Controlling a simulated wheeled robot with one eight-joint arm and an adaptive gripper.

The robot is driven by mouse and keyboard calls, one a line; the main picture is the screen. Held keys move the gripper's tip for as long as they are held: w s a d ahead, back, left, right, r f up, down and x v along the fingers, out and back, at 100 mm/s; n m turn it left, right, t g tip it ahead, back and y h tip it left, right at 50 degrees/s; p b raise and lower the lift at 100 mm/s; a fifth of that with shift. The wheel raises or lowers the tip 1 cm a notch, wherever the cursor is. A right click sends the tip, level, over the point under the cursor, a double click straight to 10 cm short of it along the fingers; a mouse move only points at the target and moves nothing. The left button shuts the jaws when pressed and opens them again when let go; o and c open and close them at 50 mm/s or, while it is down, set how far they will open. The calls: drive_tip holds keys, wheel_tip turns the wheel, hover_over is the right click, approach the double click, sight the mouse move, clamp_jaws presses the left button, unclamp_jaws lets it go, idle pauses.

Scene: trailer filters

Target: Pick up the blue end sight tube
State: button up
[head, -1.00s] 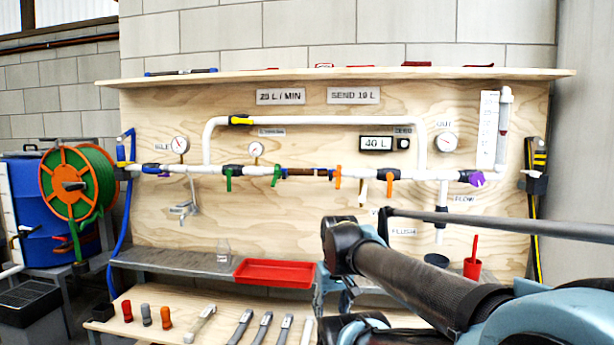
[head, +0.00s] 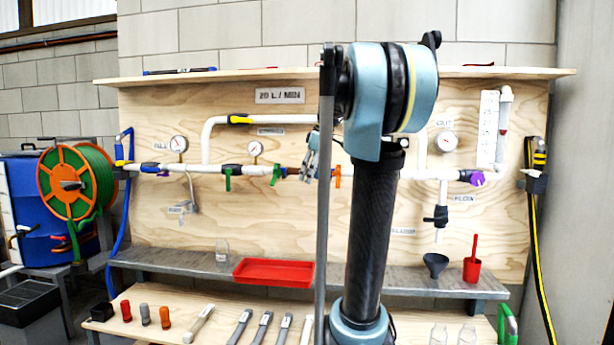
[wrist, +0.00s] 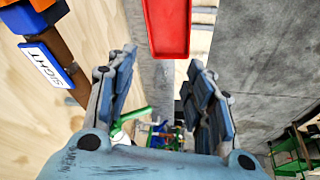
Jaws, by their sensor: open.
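A long dark tube with blue ends (head: 180,71) lies on the left part of the top shelf in the head view; it looks like the blue end sight tube. My gripper (head: 309,155) is in front of the pipe run on the board, well below and right of that tube. In the wrist view my gripper (wrist: 162,60) is open, with nothing between its fingers. A brown tube section with a blue part (wrist: 64,44) shows at upper left there, beside a SIGHT label (wrist: 47,66). The shelf tube does not show in the wrist view.
The top shelf (head: 250,74) spans the board. White pipes with valves and gauges cross below it. Several tools lie on the lower bench.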

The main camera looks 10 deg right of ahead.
drive_tip(key=w+r+n, duration=0.1)
drive_tip(key=w+r, duration=0.1)
drive_tip(key=w, duration=0.1)
drive_tip(key=w+d+r+n, duration=0.1)
drive_tip(key=w+r, duration=0.1)
drive_tip(key=w, duration=0.2)
drive_tip(key=w+r+n, duration=0.1)
drive_tip(key=w+r, duration=0.1)
drive_tip(key=w, duration=0.2)
drive_tip(key=shift+d+r+n+y, duration=0.3)
drive_tip(key=shift+d+y, duration=0.05)
drive_tip(key=shift+y, duration=0.05)
drive_tip(key=shift+w+a+f, duration=0.1)
drive_tip(key=shift+w+f, duration=0.2)
drive_tip(key=shift+f, duration=0.05)
drive_tip(key=shift+s+a+x, duration=0.1)
drive_tip(key=shift+s+x, duration=0.05)
drive_tip(key=shift+x, duration=1.5)
drive_tip(key=shift+s+a+x, duration=0.15)
drive_tip(key=shift+x, duration=1.5)
clamp_jaws()
